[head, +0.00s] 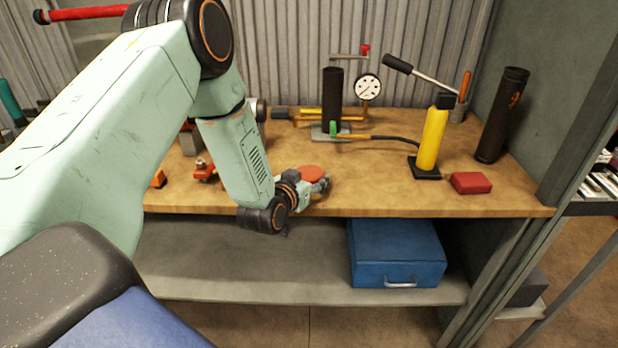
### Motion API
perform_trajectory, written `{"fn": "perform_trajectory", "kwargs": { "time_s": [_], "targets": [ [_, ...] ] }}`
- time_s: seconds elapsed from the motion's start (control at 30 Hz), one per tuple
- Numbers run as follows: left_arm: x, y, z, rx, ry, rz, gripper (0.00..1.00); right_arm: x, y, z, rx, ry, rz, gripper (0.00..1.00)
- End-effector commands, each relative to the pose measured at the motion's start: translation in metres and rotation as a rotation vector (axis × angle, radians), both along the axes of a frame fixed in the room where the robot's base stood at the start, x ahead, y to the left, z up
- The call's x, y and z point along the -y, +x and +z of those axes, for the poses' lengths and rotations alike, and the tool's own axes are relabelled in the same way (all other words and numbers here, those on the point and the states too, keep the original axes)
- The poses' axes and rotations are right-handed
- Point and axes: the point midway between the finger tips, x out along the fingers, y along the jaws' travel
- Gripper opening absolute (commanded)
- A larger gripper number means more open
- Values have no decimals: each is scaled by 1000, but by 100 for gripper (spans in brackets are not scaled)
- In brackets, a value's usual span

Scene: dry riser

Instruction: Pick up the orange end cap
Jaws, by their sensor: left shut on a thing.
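The orange end cap (311,172) is a flat, round orange-red disc at the front middle of the wooden workbench (380,195) in the head view. My left gripper (318,183) is at the cap, shut on it from its front and right side. Its wrist hides part of the cap's near edge. I cannot tell whether the cap is clear of the bench top. My right gripper is not in view.
A yellow hand pump (433,135) and a red block (471,183) stand to the right. A black tube with a gauge (368,87) is behind. Another black tube (502,115) leans at the right wall. A blue case (396,252) sits on the lower shelf.

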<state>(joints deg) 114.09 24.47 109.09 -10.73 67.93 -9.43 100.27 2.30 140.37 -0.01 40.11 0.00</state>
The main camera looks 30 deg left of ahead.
Motion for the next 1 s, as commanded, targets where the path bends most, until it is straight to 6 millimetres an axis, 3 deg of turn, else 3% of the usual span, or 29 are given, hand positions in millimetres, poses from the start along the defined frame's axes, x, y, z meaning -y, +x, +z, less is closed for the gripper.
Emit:
{"fn": "perform_trajectory", "kwargs": {
  "time_s": [0.2,0.47,0.8,1.0],
  "targets": [
    [0,-1,-2,-5,-1,1,22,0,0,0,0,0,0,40],
    [0,-1,2,-3,-1,1,22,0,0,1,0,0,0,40],
    [-1,0,64,3,-4,3,22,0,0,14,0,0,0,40],
    [-1,0,92,0,-2,4,22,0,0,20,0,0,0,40]
  ]
}}
